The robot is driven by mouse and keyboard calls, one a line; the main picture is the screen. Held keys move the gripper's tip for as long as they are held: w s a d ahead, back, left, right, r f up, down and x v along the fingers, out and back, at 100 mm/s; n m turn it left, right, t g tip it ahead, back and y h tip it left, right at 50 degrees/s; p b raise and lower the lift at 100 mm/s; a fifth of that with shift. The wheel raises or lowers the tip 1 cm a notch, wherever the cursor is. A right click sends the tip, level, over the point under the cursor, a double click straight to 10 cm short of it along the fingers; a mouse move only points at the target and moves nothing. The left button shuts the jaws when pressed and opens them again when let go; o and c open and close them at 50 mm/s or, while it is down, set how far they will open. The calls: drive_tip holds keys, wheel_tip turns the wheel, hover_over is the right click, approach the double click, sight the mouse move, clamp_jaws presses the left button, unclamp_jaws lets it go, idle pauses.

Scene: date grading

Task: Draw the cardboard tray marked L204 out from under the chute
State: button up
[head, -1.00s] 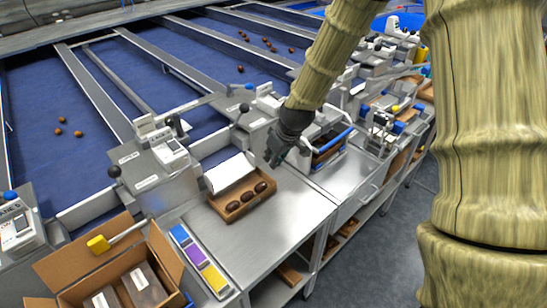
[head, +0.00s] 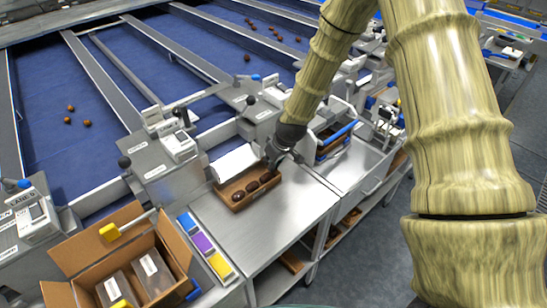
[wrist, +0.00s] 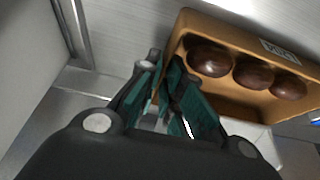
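The cardboard tray (head: 240,207) lies on the steel bench in front of a white chute (head: 234,162), its back edge close to the chute's lower end. My gripper (head: 272,160) is at the tray's right end in the head view. In the wrist view its teal-padded fingers (wrist: 165,65) are close together at the tray's near end wall, one on each side. Whether they press on the wall I cannot tell.
Blue, purple and yellow blocks (head: 204,243) lie left of the tray. An open carton (head: 90,245) with packs stands at lower left. Weighing machines (head: 165,160) line the back edge. Bare steel bench (head: 265,225) is free in front of the tray.

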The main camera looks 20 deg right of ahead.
drive_tip(key=shift+w+a+f, duration=0.1)
drive_tip(key=shift+w+f, duration=0.15)
drive_tip(key=shift+f, duration=0.3)
clamp_jaws()
drive_tip(key=shift+s, duration=0.1)
